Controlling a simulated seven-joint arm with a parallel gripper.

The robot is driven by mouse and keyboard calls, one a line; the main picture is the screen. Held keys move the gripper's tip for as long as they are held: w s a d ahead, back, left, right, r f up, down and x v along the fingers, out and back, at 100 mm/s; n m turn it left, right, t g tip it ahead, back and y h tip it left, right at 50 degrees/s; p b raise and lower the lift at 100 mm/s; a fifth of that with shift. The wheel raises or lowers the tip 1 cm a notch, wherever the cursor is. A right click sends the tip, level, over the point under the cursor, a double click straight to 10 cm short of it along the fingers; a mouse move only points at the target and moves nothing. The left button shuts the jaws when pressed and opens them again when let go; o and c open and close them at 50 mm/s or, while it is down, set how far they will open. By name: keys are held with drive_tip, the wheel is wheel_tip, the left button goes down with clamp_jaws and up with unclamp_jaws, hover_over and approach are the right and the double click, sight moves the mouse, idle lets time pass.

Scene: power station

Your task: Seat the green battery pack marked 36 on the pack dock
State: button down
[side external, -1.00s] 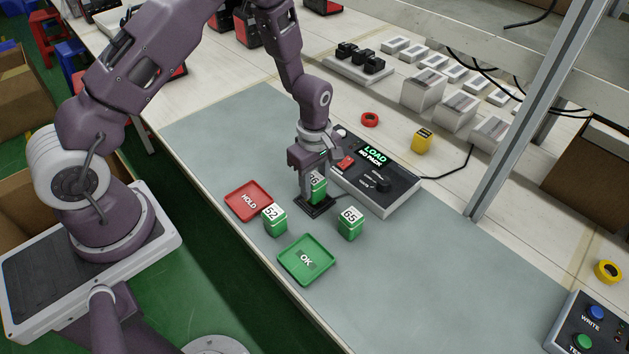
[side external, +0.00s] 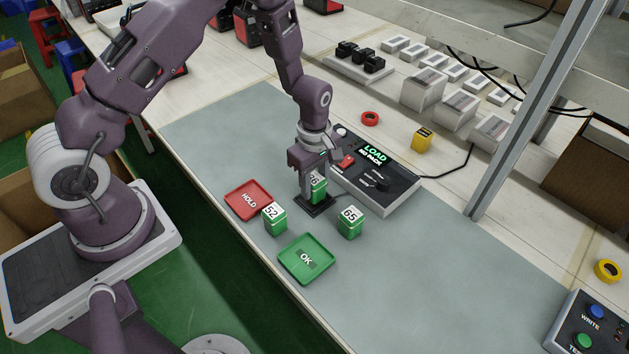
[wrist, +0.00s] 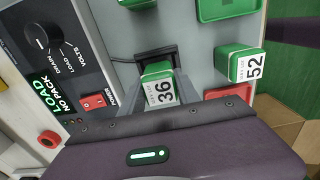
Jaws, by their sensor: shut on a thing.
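The green battery pack marked 36 (wrist: 160,88) is between the fingers of my gripper (side external: 309,188), which is shut on it. It is at the black pack dock (side external: 316,209), which also shows behind the pack in the wrist view (wrist: 154,55). In the side view the pack (side external: 319,188) is partly hidden by my gripper. It looks upright over the dock, but I cannot tell whether its base is fully down in it. The tester (side external: 375,175) beside the dock shows LOAD and NO PACK on its display.
Green packs marked 52 (side external: 274,220) and 65 (side external: 350,224) stand close to the dock. A red HOLD tray (side external: 238,189) and a green OK tray (side external: 289,273) lie in front. A yellow block (side external: 422,141) stands behind the tester. The mat's right part is clear.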

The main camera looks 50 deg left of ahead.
drive_tip(key=shift+f, duration=0.4)
drive_tip(key=c, duration=0.8)
unclamp_jaws()
drive_tip(key=s+d+r+m+t, duration=0.1)
drive_tip(key=s+r+m, duration=0.25)
drive_tip(key=r, duration=0.95)
drive_tip(key=s+r+m+t, duration=0.2)
drive_tip(key=s+r+m, duration=0.15)
drive_tip(key=r, duration=0.95)
drive_tip(key=s+r+m+t, duration=0.1)
drive_tip(key=s+r+m, duration=0.1)
drive_tip(key=s, duration=0.3)
drive_tip(key=s+r+m, duration=0.3)
drive_tip(key=s+m, duration=0.2)
drive_tip(key=s, duration=0.1)
drive_tip(key=s+r+m+t, duration=0.1)
drive_tip(key=s+r+m, duration=0.1)
drive_tip(key=s+m, duration=0.2)
drive_tip(key=shift+s+a+r+t, duration=0.2)
drive_tip(key=shift+s+r+t, duration=0.15)
drive_tip(key=shift+s, duration=0.35)
